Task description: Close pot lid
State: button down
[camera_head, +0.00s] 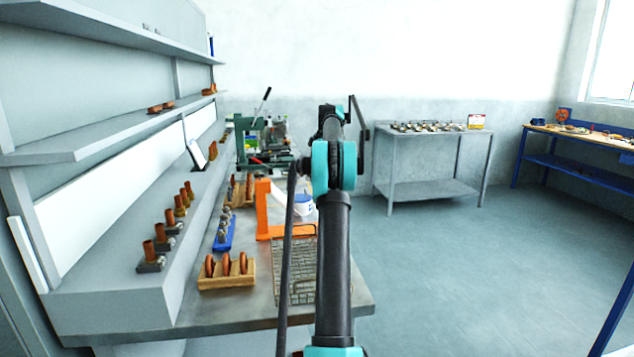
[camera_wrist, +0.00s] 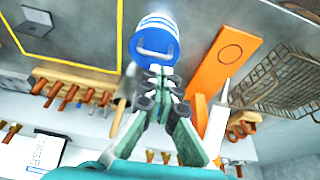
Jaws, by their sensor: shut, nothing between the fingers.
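A small blue-and-white pot (camera_wrist: 155,42) shows at the top middle of the wrist view, with a pale curved handle on its blue side. In the head view the pot (camera_head: 303,204) stands on the bench, partly hidden behind my arm. I cannot tell the lid apart clearly or see how far open it is. My gripper (camera_wrist: 158,72) is shut and empty, its fingertips close to the pot's blue side in the wrist view. I cannot tell if they touch. In the head view my arm hides the gripper.
An orange stand (camera_head: 265,208) is beside the pot. A green machine (camera_head: 257,140) stands behind. Open floor lies right of the bench.

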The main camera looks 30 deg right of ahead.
jog(key=s+d+r, duration=0.2)
jog(key=d+r, duration=0.1)
jog(key=d, duration=0.5)
jog(key=shift+s+d+r, duration=0.25)
jog(key=shift+r, duration=0.15)
